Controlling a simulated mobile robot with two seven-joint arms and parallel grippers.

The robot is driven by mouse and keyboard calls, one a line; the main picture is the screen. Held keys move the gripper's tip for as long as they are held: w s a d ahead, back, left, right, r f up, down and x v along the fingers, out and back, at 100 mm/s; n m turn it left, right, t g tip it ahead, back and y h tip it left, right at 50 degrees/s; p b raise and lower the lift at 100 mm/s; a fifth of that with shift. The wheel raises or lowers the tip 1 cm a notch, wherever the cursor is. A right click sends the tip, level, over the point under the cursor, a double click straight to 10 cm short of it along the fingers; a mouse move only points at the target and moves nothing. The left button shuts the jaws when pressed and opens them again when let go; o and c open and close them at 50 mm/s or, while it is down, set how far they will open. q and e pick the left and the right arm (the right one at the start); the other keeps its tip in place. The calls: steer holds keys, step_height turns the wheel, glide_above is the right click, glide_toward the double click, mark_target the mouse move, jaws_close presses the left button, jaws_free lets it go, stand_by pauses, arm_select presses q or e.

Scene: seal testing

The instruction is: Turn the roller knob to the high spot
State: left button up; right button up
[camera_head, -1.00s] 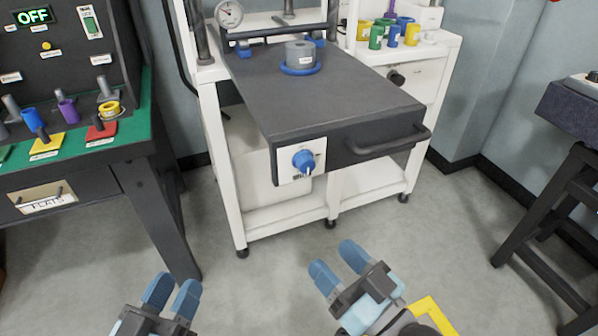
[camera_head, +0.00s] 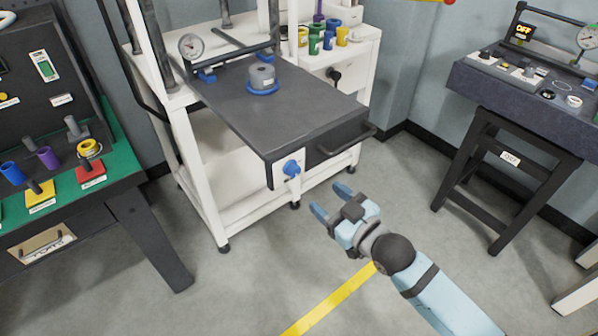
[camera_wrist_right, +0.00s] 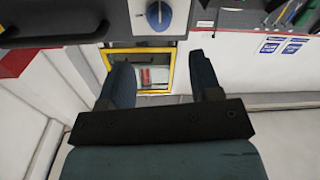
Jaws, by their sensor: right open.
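The blue roller knob (camera_head: 291,168) sits on a white plate on the front of the dark pull-out slab (camera_head: 320,110) of the white press stand. It also shows at the top of the right wrist view (camera_wrist_right: 159,15), with its white plate around it. The knob's markings are too small to read. My right gripper (camera_head: 331,200) is open and empty, below and to the right of the knob and apart from it. Its two fingers (camera_wrist_right: 165,85) show spread in the right wrist view, below the knob. My left gripper is not in view.
A grey cylinder on a blue ring (camera_head: 262,80) stands on the slab. A dark handle (camera_head: 347,140) sticks out right of the knob. A green-topped bench (camera_head: 110,165) stands left, a dark table (camera_head: 520,100) right. The floor between is clear.

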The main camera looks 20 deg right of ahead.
mark_target(297, 173)
steer(key=x, duration=0.9)
steer(key=shift+w+a+b, duration=0.1)
steer(key=shift+w+b, duration=0.25)
steer(key=shift+c, duration=0.4)
